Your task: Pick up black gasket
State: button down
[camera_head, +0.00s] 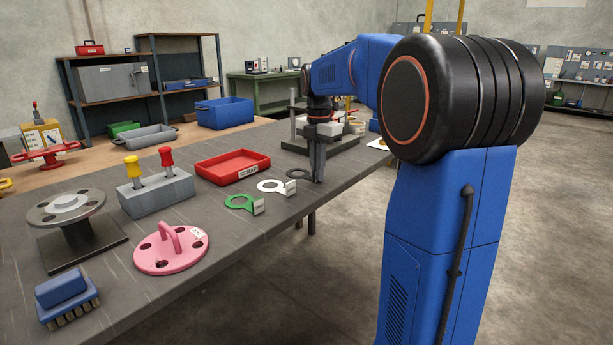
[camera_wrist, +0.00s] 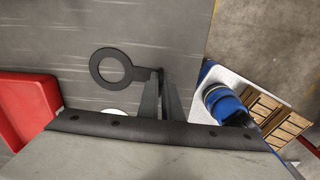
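The black gasket (camera_head: 290,176) is a flat ring lying near the right edge of the grey bench, beside the white gasket. In the wrist view the black gasket (camera_wrist: 94,66) shows whole as a ring, with a short neck leading right to a dark tab at my fingertips. My gripper (camera_head: 318,181) points down at the ring's right side, low at the bench. In the wrist view my gripper (camera_wrist: 160,75) has its two fingers close together at the tab. They hide most of the tab, so I cannot tell whether they press on it.
A white gasket (camera_head: 263,185) and a green gasket (camera_head: 232,203) with tags lie nearer. A red tray (camera_head: 207,168) stands to the left. A dark-based fixture (camera_head: 335,146) is behind my gripper. The bench edge is close on the right.

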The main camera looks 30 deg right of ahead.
dwell(0.3)
notch_tip(320, 180, up, 10)
dwell(0.5)
